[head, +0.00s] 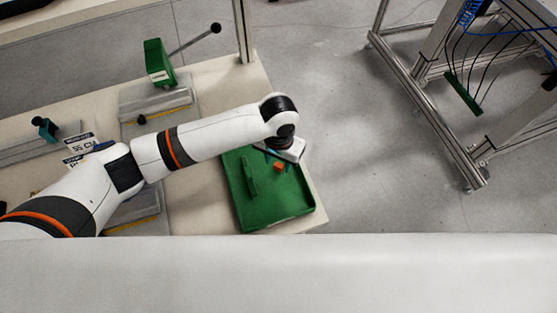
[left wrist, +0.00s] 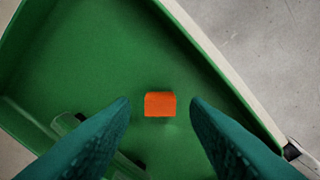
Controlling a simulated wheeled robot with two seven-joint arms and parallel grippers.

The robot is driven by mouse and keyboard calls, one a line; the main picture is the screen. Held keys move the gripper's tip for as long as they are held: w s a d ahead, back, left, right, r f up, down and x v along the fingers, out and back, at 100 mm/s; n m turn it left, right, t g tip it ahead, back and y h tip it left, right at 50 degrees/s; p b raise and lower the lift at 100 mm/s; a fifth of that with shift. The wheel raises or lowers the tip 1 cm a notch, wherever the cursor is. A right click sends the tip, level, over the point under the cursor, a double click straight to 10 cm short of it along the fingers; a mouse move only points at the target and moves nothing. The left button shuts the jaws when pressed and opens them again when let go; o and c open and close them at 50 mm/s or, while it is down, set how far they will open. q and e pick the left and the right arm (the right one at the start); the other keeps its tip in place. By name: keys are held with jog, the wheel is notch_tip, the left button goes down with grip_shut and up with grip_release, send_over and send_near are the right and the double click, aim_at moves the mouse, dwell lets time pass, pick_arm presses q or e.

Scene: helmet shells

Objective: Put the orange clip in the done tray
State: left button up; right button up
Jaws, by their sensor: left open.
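The orange clip (head: 279,167) lies on the floor of the green tray (head: 290,219). In the left wrist view the clip (left wrist: 160,104) shows as a small orange block on the green tray floor (left wrist: 95,70). My left gripper (left wrist: 160,103) is open above the tray, its two teal fingers on either side of the clip in the picture and apart from it. In the head view the left gripper's fingers are mostly hidden by its own wrist. My right gripper is in neither view.
A green part (head: 250,175) lies in the tray left of the clip. The tray sits near the right edge of the cream table (head: 310,185). A green fixture with a lever (head: 158,62) stands further back. A metal frame (head: 425,110) stands on the floor at right.

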aim_at(278, 166)
pick_arm(q)
notch_tip(278, 166, up, 11)
jog(key=shift+b, duration=0.4)
jog(key=shift+s, duration=0.1)
dwell(0.3)
